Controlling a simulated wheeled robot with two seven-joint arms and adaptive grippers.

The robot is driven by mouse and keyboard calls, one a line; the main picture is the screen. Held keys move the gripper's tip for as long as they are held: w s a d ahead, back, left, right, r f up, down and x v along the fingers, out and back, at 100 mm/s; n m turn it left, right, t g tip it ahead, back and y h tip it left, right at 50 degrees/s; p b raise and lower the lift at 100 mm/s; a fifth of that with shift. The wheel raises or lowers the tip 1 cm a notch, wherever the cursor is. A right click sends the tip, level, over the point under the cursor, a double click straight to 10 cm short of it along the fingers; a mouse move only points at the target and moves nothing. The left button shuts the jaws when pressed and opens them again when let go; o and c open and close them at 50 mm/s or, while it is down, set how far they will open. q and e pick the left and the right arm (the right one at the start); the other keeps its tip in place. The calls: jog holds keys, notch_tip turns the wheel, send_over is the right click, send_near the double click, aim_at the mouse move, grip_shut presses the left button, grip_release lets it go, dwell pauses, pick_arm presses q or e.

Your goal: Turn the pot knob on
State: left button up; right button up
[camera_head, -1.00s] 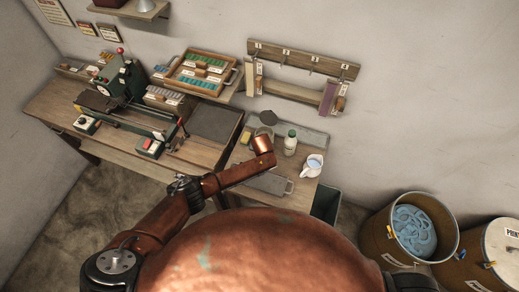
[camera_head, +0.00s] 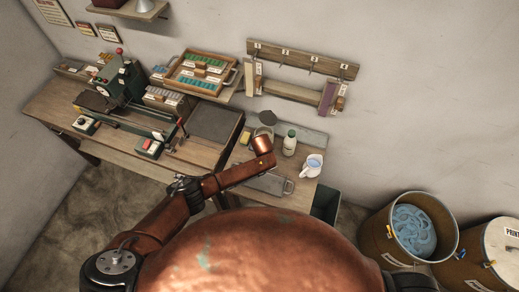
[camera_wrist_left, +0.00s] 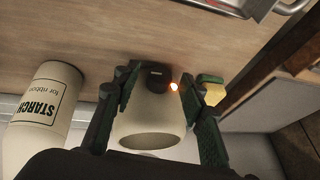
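A cream pot (camera_wrist_left: 150,127) stands between the green fingers of my left gripper (camera_wrist_left: 161,82) in the left wrist view. Its black knob (camera_wrist_left: 157,76) is at its front, with a small orange light (camera_wrist_left: 174,87) glowing beside it. The fingertips are apart, one on each side of the knob. I cannot tell whether either one touches it. A dark round lid-like part (camera_head: 268,118) shows just behind the wrist. My right gripper is out of view.
A starch bottle (camera_wrist_left: 42,105) stands close to one side of the pot, and a yellow block (camera_wrist_left: 210,89) lies on the other. A jug (camera_head: 312,165) stands farther right. A grey tray (camera_head: 265,185) lies at the bench's front. A green-and-black machine (camera_head: 122,80) stands left.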

pick_arm(q)
jog(key=v, duration=1.1)
jog(key=shift+s+r, duration=0.25)
jog(key=shift+r, duration=0.05)
